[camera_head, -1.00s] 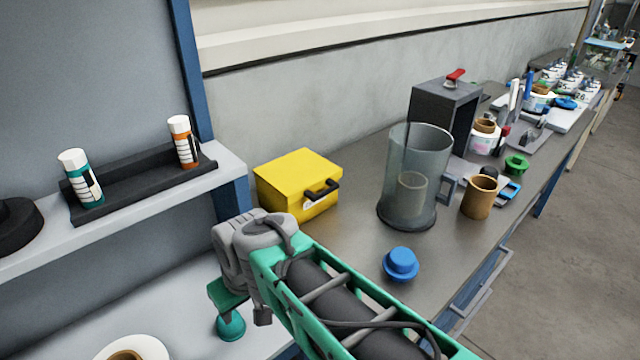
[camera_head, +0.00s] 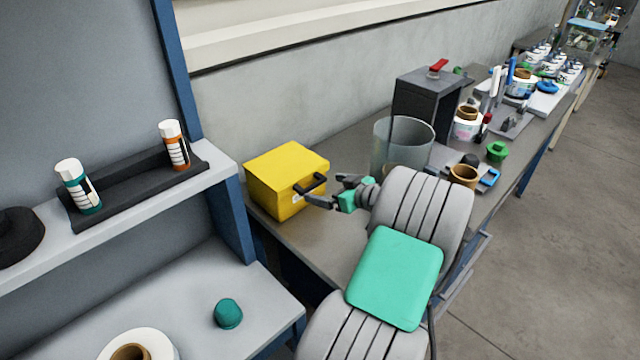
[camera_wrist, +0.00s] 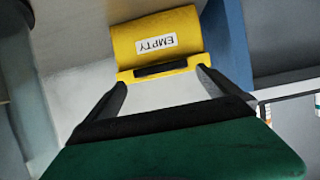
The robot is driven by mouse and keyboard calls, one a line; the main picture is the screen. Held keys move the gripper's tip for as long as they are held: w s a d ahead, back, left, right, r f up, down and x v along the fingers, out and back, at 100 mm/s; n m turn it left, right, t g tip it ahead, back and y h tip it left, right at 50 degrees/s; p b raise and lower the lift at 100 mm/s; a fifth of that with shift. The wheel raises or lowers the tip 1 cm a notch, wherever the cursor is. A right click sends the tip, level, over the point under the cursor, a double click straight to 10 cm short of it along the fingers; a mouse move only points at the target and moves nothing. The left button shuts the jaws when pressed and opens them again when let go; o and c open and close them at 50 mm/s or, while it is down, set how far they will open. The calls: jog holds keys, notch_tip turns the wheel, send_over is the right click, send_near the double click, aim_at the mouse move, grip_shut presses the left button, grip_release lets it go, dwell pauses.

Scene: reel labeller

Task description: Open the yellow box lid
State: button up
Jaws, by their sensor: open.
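The yellow box (camera_head: 282,178) stands on the grey workbench against the wall, with its lid shut. A dark handle (camera_head: 311,184) sticks out from its front. My gripper (camera_head: 322,191) is open, just in front of the box at the handle. In the wrist view the yellow box (camera_wrist: 160,34) carries a white label reading EMPTY, upside down. The dark handle (camera_wrist: 160,69) lies ahead of and between the fingers of my gripper (camera_wrist: 161,82). I cannot tell whether the fingers touch it.
A clear pitcher (camera_head: 402,140) stands right of the box, partly hidden by my arm. A dark grey box with a red top handle (camera_head: 425,105) stands behind it. A shelf with two bottles (camera_head: 174,146) is at the left. A green cap (camera_head: 228,313) lies on the lower shelf.

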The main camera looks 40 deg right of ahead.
aim_at(315, 185)
jog(key=x, duration=0.3)
jog(key=shift+w+f, duration=0.15)
jog(key=shift+w, duration=0.1)
jog(key=shift+c, duration=0.2)
